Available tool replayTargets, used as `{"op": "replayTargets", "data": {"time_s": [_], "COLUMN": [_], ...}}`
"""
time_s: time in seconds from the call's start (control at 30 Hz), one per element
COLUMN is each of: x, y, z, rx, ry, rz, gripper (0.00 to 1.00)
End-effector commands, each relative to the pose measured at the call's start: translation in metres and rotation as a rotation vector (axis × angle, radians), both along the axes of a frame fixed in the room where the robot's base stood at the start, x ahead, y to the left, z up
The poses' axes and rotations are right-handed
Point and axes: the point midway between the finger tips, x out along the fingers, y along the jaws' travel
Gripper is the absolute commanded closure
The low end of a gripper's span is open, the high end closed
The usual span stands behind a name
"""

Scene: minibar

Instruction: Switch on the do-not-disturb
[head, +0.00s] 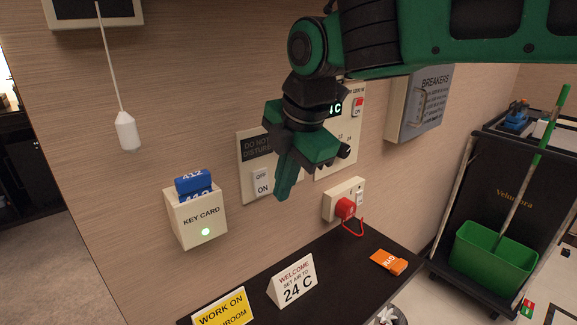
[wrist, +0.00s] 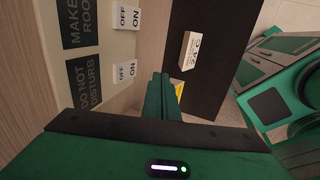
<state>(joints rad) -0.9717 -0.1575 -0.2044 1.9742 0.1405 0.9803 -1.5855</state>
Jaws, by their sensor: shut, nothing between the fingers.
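The do-not-disturb switch (head: 262,183) is a white rocker marked OFF and ON, below the dark DO NOT DISTURB label (head: 257,146) on a beige wall panel. The switch (wrist: 124,73) and its label (wrist: 84,80) also show in the wrist view. I cannot tell which side of the rocker is pressed in. My gripper (head: 284,188) is shut and empty, just right of the switch in the head view and apparently clear of the wall. Its fingers (wrist: 160,100) sit to the right of the switch in the wrist view. My gripper hides the panel's right part in the head view.
A second switch (wrist: 129,18) beside a MAKE UP ROOM label (wrist: 79,20) is close by. The key card holder (head: 197,218) is left, with a green light. A socket with a red plug (head: 345,208) is lower right. The dark counter (head: 345,260) holds signs.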

Motion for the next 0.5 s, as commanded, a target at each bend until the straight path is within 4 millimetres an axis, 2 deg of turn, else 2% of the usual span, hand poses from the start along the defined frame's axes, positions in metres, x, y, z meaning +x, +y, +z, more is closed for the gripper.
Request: {"op": "replayTargets", "data": {"time_s": [0.03,0.1,0.3,0.5], "x": [0.002,0.007,0.027,0.035], "y": [0.002,0.006,0.021,0.027], "z": [-0.010,-0.018,-0.019,-0.019], "rx": [-0.002,-0.001,0.000,0.001], "ry": [0.002,0.001,0.000,-0.001], "rz": [0.002,0.001,0.000,-0.001], "gripper": [1.00,1.00,1.00,1.00]}}
